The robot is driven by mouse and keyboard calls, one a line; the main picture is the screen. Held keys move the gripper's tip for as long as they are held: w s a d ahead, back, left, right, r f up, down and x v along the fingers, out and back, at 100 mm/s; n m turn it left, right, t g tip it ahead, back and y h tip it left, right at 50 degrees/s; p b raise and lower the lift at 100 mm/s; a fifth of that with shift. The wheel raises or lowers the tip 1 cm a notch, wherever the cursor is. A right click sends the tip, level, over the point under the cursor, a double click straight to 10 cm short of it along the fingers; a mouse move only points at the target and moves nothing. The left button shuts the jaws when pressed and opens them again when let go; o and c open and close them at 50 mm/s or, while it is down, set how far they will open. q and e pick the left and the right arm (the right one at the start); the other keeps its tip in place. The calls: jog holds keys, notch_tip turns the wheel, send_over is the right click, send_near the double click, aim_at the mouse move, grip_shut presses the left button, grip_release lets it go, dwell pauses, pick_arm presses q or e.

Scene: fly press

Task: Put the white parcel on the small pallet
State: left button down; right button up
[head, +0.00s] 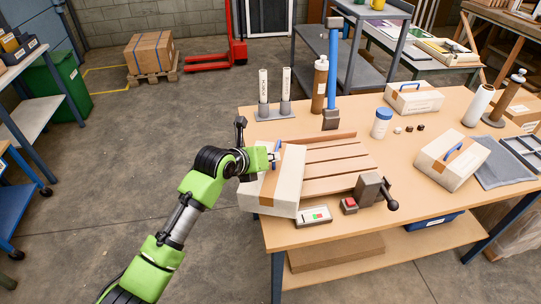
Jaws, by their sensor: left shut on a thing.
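A white parcel (289,183) with a brown band and a blue handle is at the near left corner of the table. My left gripper (272,156) is shut on its blue handle at the top. The brown slatted small pallet (335,168) lies on the table just right of the parcel. The parcel hides the pallet's left end and overhangs the table's left edge in the picture. I cannot tell whether its underside touches anything. My right gripper is not in view.
Two similar white parcels stand on the table, one at the back (413,97) and one at the right (452,160). A dark clamp (370,189) and a small panel (314,215) sit at the pallet's near side. A blue post (332,70) stands behind it.

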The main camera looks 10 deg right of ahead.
pick_arm(q)
jog(key=c, duration=2.5)
grip_release()
jog(key=o, duration=0.3)
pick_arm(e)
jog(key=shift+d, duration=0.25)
